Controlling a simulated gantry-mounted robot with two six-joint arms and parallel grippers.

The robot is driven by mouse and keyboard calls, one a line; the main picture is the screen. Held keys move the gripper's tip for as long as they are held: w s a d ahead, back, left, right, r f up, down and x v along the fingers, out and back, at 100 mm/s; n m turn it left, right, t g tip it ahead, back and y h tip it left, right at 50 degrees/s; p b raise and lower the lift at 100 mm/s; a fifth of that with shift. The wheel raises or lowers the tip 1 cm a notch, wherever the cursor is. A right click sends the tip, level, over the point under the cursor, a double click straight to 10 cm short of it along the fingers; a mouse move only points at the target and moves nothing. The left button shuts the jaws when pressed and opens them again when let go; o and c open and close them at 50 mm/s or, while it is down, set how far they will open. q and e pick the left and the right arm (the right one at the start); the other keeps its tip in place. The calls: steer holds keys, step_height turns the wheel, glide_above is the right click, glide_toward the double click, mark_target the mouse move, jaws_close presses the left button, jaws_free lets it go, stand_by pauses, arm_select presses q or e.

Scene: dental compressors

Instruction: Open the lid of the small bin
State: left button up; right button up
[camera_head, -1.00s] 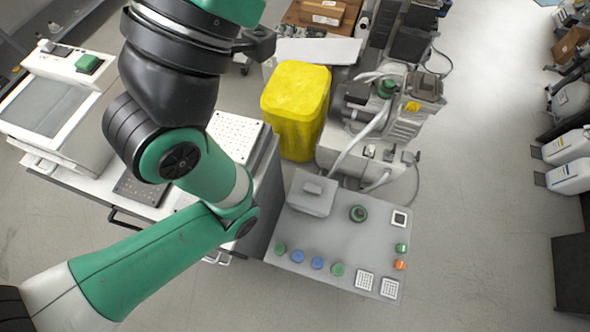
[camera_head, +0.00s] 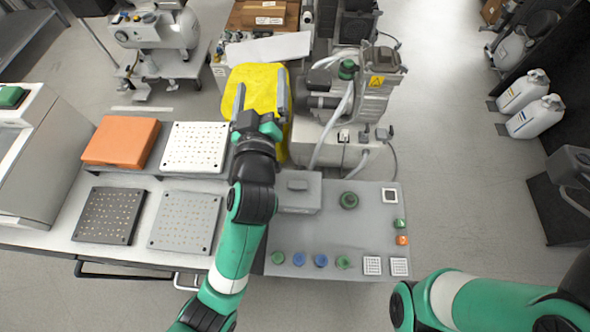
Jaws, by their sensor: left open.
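A small grey box-shaped bin (camera_head: 299,193) with a raised handle on its lid sits at the back left corner of the grey panel table; its lid is shut. A larger yellow bin (camera_head: 262,76) stands on the floor behind it. My left gripper (camera_head: 261,90) is open and empty, its two fingers pointing away from me over the yellow bin and hiding part of it. I cannot tell whether the fingers touch it. The left wrist is just left of the grey bin. My right arm shows at the bottom right, but its gripper is out of view.
On the left bench are an orange block (camera_head: 121,141) and perforated plates (camera_head: 195,148).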

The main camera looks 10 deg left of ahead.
arm_select(q)
steer(key=s+d+f+m+g+b, duration=0.1)
steer(key=s+d+f+b, duration=0.15)
steer(key=f, duration=0.95)
steer(key=s+d+f+m+g+b, duration=0.1)
steer(key=d+f+g+b, duration=0.15)
steer(key=f, duration=0.95)
steer(key=m+g+h+b, duration=0.1)
steer(key=m+h+b, duration=0.1)
steer(key=m, duration=0.2)
glide_toward(297, 189)
steer(key=b+x, duration=0.6)
steer(key=x, duration=0.5)
steer(key=shift+w+b, duration=0.3)
steer(key=shift+b, duration=0.1)
steer(key=shift+w+r, duration=0.1)
arm_select(e)
step_height(297, 189, down, 15)
steer(key=shift+f, duration=0.15)
